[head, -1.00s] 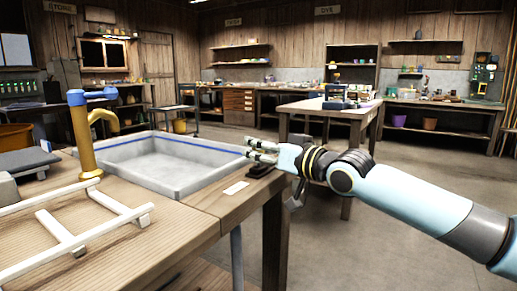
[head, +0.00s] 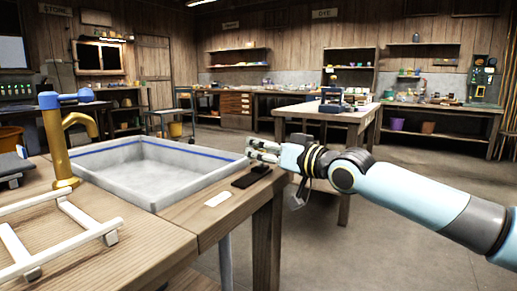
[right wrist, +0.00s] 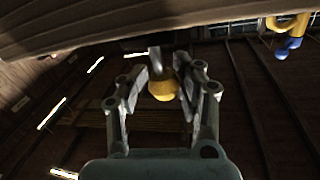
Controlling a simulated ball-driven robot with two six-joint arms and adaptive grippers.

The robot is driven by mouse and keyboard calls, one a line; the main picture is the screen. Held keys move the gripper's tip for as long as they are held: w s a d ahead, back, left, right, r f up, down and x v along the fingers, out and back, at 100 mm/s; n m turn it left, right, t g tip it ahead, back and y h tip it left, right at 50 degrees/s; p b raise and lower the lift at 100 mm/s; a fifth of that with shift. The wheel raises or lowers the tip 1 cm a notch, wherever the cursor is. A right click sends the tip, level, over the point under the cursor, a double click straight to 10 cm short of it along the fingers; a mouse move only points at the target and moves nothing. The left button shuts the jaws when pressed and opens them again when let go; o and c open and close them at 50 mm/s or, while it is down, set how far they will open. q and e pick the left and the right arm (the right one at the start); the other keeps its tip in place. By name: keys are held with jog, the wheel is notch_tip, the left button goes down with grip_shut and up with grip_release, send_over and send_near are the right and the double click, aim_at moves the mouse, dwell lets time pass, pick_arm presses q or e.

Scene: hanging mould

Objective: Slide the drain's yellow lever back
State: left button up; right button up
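My right gripper (head: 252,150) is over the right end of the bench, beside the grey basin (head: 160,165). In the right wrist view, which is turned over, the lever's yellow knob (right wrist: 162,90) sits between the two fingers (right wrist: 162,80), on a thin grey stem. Both fingers lean in and seem to press on the knob's sides. In the head view the knob is not clear behind the fingers. Black strips (head: 250,177) lie on the bench below the gripper. My left gripper is in neither view.
A brass tap (head: 58,145) with a blue handle stands at the basin's left. A white rack (head: 60,232) lies on the near bench, and a white card (head: 218,199) lies near the strips. Open floor and another table (head: 325,112) are beyond the bench's right edge.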

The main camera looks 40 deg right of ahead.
jog(key=o, duration=0.5)
jog(key=shift+s+d, duration=0.1)
jog(key=shift+d, duration=0.1)
jog(key=shift+c, duration=0.2)
jog(key=shift+a+r, duration=0.1)
jog(key=shift+r, duration=0.05)
notch_tip(320, 180, up, 10)
jog(key=shift+f, duration=0.15)
